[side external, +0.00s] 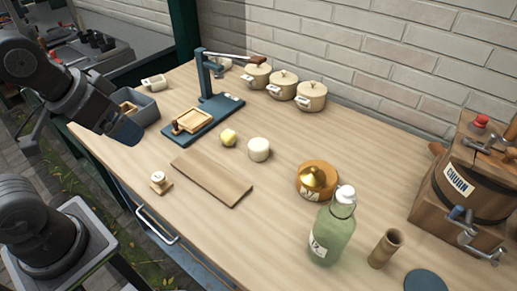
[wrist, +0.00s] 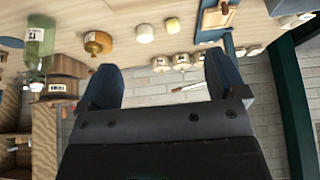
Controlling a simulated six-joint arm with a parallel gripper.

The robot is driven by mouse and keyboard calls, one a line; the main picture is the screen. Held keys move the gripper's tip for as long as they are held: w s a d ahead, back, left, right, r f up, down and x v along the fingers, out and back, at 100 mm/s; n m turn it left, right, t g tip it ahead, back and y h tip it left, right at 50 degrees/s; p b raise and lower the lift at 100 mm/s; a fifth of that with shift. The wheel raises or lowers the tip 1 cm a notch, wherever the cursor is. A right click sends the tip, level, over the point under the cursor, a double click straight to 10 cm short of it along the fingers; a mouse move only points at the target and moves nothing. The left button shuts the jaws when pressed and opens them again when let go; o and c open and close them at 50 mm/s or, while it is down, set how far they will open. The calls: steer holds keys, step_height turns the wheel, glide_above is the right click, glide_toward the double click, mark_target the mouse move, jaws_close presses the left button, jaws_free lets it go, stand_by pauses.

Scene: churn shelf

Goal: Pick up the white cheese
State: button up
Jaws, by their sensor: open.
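The white cheese (side external: 259,149) is a short, round white cylinder standing upright on the wooden table, right of a small yellow lump (side external: 228,138). In the wrist view, which looks upside down, the white cheese (wrist: 145,33) is near the top, beside the yellow lump (wrist: 172,25). My gripper (side external: 127,131) is at the left of the side view, by a grey bin and well away from the cheese. In the wrist view, my gripper (wrist: 163,78) has its two blue fingers wide apart with nothing held between them.
A blue press (side external: 205,118) stands behind the yellow lump. A wooden board (side external: 211,178) lies in front of the cheese. A copper-coloured pot (side external: 317,180) and green bottle (side external: 332,232) stand to the right. Several cream pots line the wall. The grey bin (side external: 145,108) is at left.

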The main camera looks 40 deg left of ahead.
steer(key=w+d+r+m+g, duration=0.25)
steer(key=w+m, duration=0.25)
steer(key=w, duration=0.4)
steer(key=m+g, duration=0.3)
steer(key=m, duration=0.9)
glide_above(260, 144)
step_height(260, 144, down, 12)
step_height(260, 144, down, 8)
steer(key=shift+d+f, duration=0.1)
steer(key=shift+f, duration=2.85)
steer(key=shift+c, duration=0.2)
steer(key=c, duration=1)
steer(key=shift+r, duration=0.1)
